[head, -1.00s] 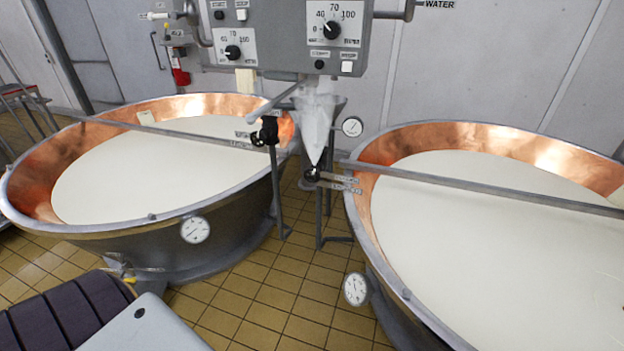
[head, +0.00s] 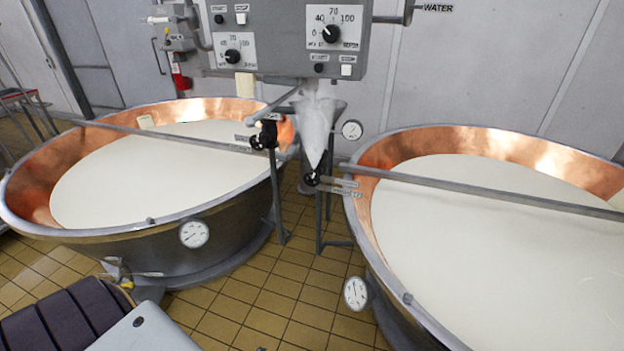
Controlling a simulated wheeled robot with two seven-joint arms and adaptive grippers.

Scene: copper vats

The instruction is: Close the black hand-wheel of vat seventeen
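Two black hand-wheels show in the head view, between two copper vats. One black hand-wheel (head: 264,136) is by the right rim of the left vat (head: 40,195), with small label plates to its left. The other black hand-wheel (head: 312,179) is lower, near the left rim of the right vat (head: 375,150), with label plates to its right. The plates are too small to read, so I cannot tell which wheel is vat seventeen's. Neither of my grippers is in view.
Both vats hold white liquid and have a metal bar across. A grey control box (head: 285,62) with dials hangs above the gap. Thin metal stands rise from the tiled floor (head: 255,300) between the vats. Dial gauges (head: 194,234) stick out from the vats. Some tiled floor in front is clear.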

